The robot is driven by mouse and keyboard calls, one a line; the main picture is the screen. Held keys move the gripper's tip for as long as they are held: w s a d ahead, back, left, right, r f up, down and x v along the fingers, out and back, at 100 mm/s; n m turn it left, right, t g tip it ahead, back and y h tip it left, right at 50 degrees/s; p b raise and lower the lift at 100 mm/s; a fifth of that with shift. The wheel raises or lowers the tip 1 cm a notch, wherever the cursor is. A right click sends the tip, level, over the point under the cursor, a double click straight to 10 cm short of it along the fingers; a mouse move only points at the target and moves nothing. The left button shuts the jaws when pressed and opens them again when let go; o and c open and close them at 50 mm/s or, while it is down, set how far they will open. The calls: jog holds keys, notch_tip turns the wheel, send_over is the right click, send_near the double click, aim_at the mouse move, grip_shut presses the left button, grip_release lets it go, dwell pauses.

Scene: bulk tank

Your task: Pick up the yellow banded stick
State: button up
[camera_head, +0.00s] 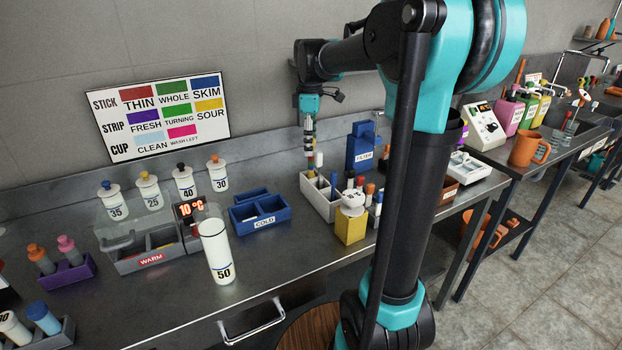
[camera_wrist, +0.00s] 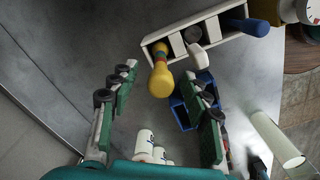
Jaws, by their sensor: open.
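The yellow banded stick (camera_wrist: 160,77) shows in the wrist view, with a rounded yellow end and red and teal bands further along. It stands in a compartment of a white rack (camera_wrist: 223,11). My gripper (camera_head: 309,150) points down over the rack's left part. In the wrist view, its green-padded fingers are open and wide apart, with the stick's yellow end appearing between the fingertips. I cannot tell the remaining height gap. Nothing is held.
A white-topped stick (camera_wrist: 197,54) and a blue stick (camera_wrist: 246,26) stand in the same rack, close by. A blue COLD bin (camera_head: 262,217) is left of the rack.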

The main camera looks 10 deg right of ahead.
jog(key=shift+f, duration=0.7)
jog(key=shift+c, duration=0.6)
grip_shut()
